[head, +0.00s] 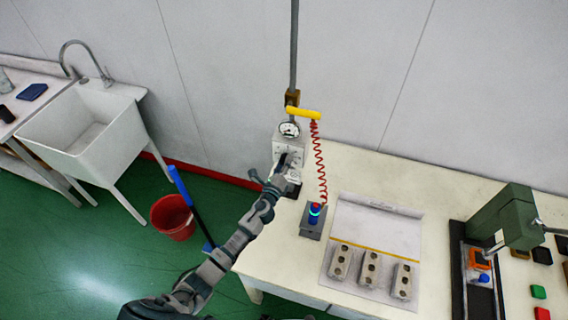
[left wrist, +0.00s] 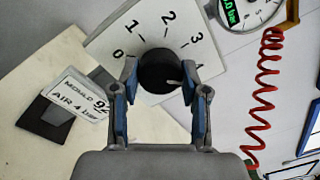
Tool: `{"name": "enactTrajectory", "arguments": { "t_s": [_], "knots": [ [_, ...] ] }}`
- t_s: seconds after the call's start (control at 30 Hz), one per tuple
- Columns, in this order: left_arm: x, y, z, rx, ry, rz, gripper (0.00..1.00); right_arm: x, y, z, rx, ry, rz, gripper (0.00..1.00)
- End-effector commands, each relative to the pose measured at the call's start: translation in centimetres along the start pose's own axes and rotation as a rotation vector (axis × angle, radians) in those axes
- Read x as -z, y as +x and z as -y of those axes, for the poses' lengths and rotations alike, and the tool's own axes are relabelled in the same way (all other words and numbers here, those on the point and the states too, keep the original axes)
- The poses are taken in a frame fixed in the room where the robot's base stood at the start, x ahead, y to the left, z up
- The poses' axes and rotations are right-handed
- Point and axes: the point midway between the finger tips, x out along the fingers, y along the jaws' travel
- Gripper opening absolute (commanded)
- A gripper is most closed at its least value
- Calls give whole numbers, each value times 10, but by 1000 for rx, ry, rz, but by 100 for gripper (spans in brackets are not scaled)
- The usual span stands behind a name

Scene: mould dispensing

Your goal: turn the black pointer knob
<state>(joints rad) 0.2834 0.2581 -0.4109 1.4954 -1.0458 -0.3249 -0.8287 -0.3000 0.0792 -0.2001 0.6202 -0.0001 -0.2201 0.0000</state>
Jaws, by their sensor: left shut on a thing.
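The black pointer knob (left wrist: 158,72) sits on a white dial plate (left wrist: 118,40) numbered 0 to 4. A small pale mark shows at the knob's lower right, on the side of the 4. My left gripper (left wrist: 160,84) is shut on the knob, with one blue-padded finger on each side. In the head view my left gripper (head: 281,178) is at the white panel (head: 287,145) below the round gauge (head: 289,129), and it largely hides the knob. The gauge (left wrist: 240,12) has a green readout in bar, partly cut off in the left wrist view. My right gripper is not in view.
A coiled red hose (head: 320,165) hangs from a yellow piece (head: 303,113) close to my gripper. Several mould blocks (head: 370,268) and a green press (head: 505,218) stand on the table to the right.

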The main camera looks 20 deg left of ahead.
Motion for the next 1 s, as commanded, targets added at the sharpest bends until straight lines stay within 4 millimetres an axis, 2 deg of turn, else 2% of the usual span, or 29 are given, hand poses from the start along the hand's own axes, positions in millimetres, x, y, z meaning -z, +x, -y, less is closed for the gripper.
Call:
{"name": "enactTrajectory", "arguments": {
  "t_s": [0.07,0.1,0.17,0.43,0.57,0.67,1.0],
  "knots": [
    [7,-3,-7,-11,-1,-12,10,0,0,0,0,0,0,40],
    [7,-3,-7,-11,-1,-12,55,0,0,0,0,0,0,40],
    [7,-3,-6,-11,-1,-11,70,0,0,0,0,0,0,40],
    [3,-2,-3,-4,-1,-5,70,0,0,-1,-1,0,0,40],
    [3,-9,-3,-4,-1,-5,70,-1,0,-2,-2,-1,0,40],
    [3,-24,-3,-4,-1,-5,70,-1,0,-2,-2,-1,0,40],
    [4,-97,-4,-8,-1,-8,70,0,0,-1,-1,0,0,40]
  ]
}}
